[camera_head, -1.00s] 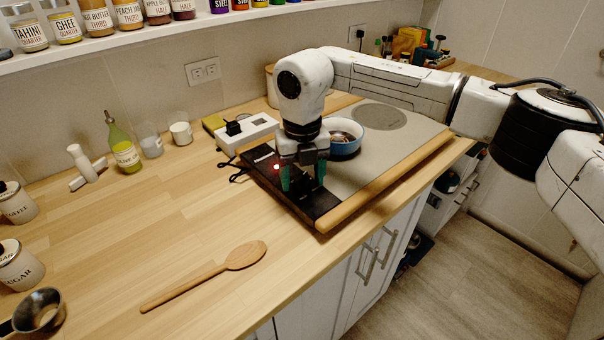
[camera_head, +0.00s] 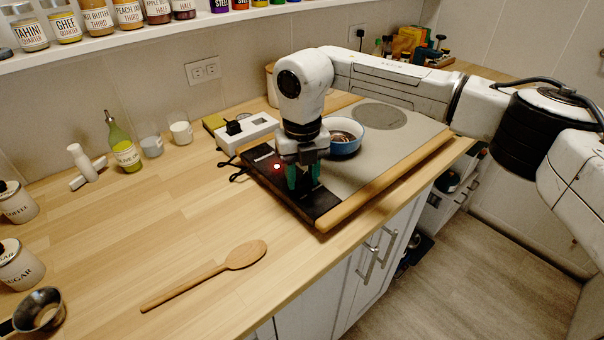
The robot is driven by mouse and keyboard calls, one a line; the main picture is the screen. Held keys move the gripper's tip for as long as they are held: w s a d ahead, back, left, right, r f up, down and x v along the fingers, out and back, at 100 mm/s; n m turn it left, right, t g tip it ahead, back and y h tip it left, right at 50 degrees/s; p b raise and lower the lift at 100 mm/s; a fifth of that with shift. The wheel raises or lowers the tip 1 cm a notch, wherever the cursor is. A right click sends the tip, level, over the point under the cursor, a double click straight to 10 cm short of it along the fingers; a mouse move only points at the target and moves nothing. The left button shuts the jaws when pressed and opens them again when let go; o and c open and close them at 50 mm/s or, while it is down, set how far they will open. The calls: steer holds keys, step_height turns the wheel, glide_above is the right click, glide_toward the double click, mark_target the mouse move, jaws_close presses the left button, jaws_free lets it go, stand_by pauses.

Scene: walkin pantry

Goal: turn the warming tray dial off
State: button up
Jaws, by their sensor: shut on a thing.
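The warming tray (camera_head: 375,166) lies on the wooden counter, with a grey top, wooden side rails and a dark control panel (camera_head: 318,207) at its front left end. A small red light (camera_head: 277,166) glows on the panel. My gripper (camera_head: 303,186) points down at the panel, its green-tipped fingers shut on the dial. The dial itself is hidden between and behind the fingers, so its setting cannot be read.
A blue bowl (camera_head: 344,146) stands on the tray just behind my gripper. A white box (camera_head: 246,131) with a black plug and cable sits left of the tray. A wooden spoon (camera_head: 214,273) lies in front, with free counter around it.

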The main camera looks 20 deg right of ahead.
mark_target(302, 175)
steer(key=n, duration=0.3)
steer(key=shift+n+p, duration=0.3)
steer(key=shift+n, duration=0.1)
steer(key=n, duration=0.3)
steer(key=shift+n, duration=0.3)
steer(key=n, duration=0.6)
steer(key=shift+p, duration=0.4)
steer(key=shift+n, duration=0.3)
steer(key=o, duration=1.1)
steer(key=shift+c, duration=0.2)
step_height(302, 175, up, 11)
steer(key=shift+b, duration=0.4)
